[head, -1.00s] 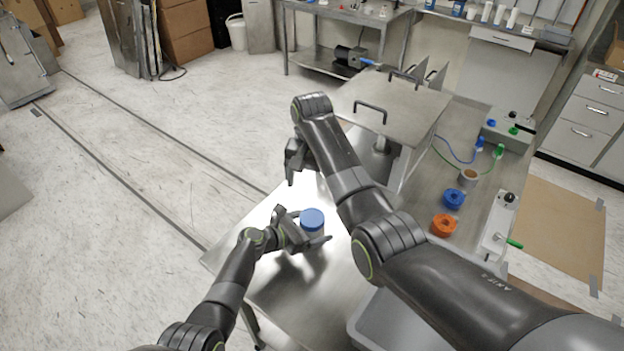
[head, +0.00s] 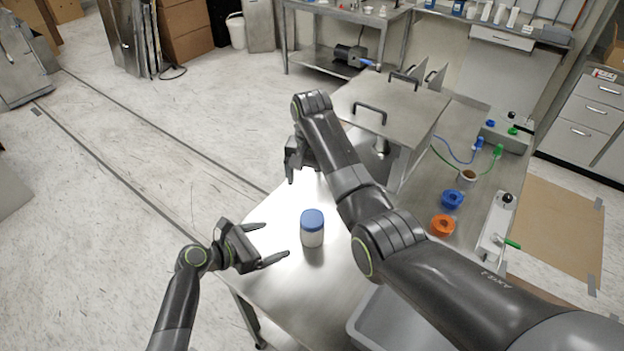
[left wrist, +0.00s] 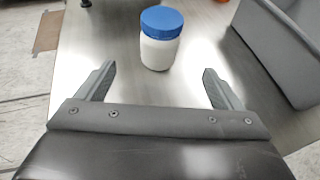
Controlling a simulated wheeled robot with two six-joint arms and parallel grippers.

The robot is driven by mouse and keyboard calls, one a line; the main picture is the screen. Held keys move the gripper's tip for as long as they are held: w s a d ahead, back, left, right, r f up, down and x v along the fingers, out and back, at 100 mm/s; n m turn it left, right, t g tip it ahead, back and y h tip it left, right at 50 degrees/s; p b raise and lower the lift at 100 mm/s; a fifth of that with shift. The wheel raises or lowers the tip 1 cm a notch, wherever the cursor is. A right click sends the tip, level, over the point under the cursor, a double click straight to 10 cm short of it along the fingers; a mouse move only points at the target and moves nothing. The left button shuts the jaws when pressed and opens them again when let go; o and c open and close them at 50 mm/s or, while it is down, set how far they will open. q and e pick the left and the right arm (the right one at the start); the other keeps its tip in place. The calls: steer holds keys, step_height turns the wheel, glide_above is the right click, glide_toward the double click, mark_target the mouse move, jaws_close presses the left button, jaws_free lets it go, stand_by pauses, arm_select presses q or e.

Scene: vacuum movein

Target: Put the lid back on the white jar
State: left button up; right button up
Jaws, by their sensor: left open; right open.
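The white jar (head: 312,236) stands upright on the steel table, and the blue lid (head: 312,219) sits on top of it. The lid looks level. In the left wrist view the jar (left wrist: 158,54) and its lid (left wrist: 162,21) show ahead of the fingers, apart from them. My left gripper (head: 268,243) is open and empty, to the left of the jar, with its fingers pointing toward it. It also shows open in the left wrist view (left wrist: 157,82). My right gripper (head: 290,170) is above and behind the jar; its fingers are partly hidden.
A grey bin (head: 372,325) stands at the table's near right. A steel box with handles (head: 395,105) stands at the back. A blue ring (head: 453,198), an orange ring (head: 443,224) and a cup (head: 468,175) are on the right. The table around the jar is clear.

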arm_select(q)
steer(key=shift+v, duration=1.35)
